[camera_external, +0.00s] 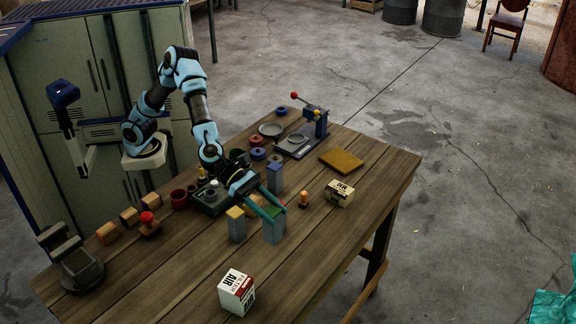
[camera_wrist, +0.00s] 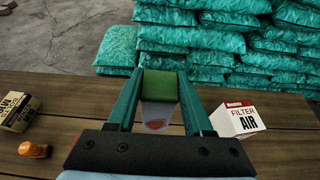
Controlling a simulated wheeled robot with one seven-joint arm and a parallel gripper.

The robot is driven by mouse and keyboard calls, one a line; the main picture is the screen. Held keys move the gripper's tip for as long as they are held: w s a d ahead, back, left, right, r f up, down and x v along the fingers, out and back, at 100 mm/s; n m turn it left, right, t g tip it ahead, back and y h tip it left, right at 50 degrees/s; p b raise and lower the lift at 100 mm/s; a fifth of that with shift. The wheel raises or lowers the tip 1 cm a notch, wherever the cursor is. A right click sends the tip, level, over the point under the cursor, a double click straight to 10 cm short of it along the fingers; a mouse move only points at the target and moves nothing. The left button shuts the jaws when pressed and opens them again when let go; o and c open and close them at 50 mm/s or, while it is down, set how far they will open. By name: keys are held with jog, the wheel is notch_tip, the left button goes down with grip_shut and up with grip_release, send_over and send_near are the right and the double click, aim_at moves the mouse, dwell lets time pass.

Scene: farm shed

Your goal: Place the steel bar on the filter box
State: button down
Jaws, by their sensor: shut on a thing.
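My gripper (camera_external: 273,212) is shut on a grey steel bar (camera_external: 274,232) with a green top, held upright. In the wrist view the bar's green top (camera_wrist: 160,86) sits between the two teal fingers (camera_wrist: 160,80). Whether the bar's foot touches the table is unclear. The filter box (camera_external: 237,292), white and red with "FILTER AIR" on it, sits near the table's front edge, apart from the bar. It also shows right of the fingers in the wrist view (camera_wrist: 238,119). Two similar grey bars stand close by, one yellow-topped (camera_external: 237,225) and one blue-topped (camera_external: 275,177).
A mustard pad (camera_external: 341,160) and a small press (camera_external: 313,128) are farther back. The wooden table (camera_external: 312,260) is clear between the held bar and filter box.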

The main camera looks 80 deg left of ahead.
jog(key=s+d+r+m+g+h+p, duration=0.4)
jog(key=s+d+r+m+g+p, duration=0.3)
jog(key=s+d+r+m+g, duration=0.5)
notch_tip(320, 180, down, 11)
jog(key=d+n+t+b, duration=0.1)
jog(key=d+n+t, duration=0.1)
jog(key=n, duration=0.1)
jog(key=shift+w+b, duration=0.35)
jog(key=shift+f, duration=0.1)
jog(key=shift+c, duration=1.5)
grip_release()
